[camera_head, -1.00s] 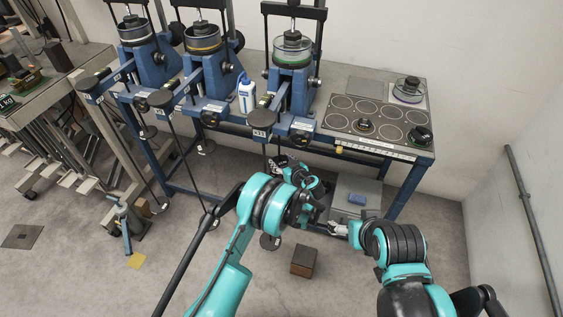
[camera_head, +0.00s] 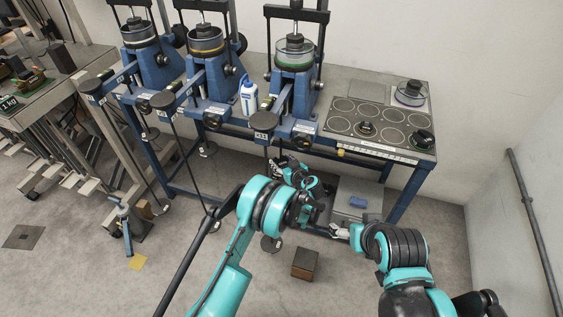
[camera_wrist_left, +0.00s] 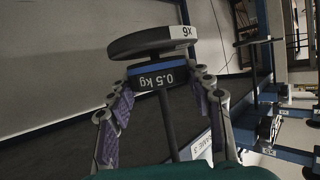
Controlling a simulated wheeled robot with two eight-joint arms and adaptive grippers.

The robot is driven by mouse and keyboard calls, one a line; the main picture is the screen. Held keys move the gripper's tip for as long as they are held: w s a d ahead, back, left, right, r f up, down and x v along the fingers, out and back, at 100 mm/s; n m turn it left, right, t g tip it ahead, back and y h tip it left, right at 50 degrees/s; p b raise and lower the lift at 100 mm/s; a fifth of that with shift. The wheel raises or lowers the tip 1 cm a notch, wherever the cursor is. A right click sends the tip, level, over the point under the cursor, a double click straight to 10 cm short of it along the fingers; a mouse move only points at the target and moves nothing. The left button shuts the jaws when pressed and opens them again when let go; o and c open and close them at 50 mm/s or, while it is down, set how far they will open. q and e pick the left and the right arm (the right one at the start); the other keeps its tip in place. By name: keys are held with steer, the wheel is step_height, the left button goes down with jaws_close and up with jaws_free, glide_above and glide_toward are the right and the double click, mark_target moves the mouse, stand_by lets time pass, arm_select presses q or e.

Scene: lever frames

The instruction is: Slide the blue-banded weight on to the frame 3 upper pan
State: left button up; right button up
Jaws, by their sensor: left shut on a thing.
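The blue-banded weight (camera_wrist_left: 158,76), marked 0.5 kg upside down, is between the pads of my left gripper (camera_wrist_left: 163,84) in the left wrist view. The gripper is shut on it. A wide grey disc (camera_wrist_left: 150,42) with a small label is close to the weight, and a dark rod runs past both; any contact is unclear. In the head view my left gripper (camera_head: 281,164) is small and partly hidden by my arm, below the dark round pan (camera_head: 264,121) at frame 3's lever end. My right gripper (camera_head: 340,231) is low at centre right; its opening is unclear.
Blue lever frames stand along the bench, frame 3 (camera_head: 294,75) rightmost. A white bottle (camera_head: 249,97) stands beside it. A board with round places (camera_head: 376,122) holds other weights at right. A brown box (camera_head: 305,263) sits on the floor.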

arm_select(q)
steer(key=shift+f, duration=0.4)
stand_by(0.4)
steer(key=o, duration=1.4)
steer(key=shift+o, duration=0.2)
steer(key=shift+v, duration=3.55)
steer(key=shift+f, duration=0.1)
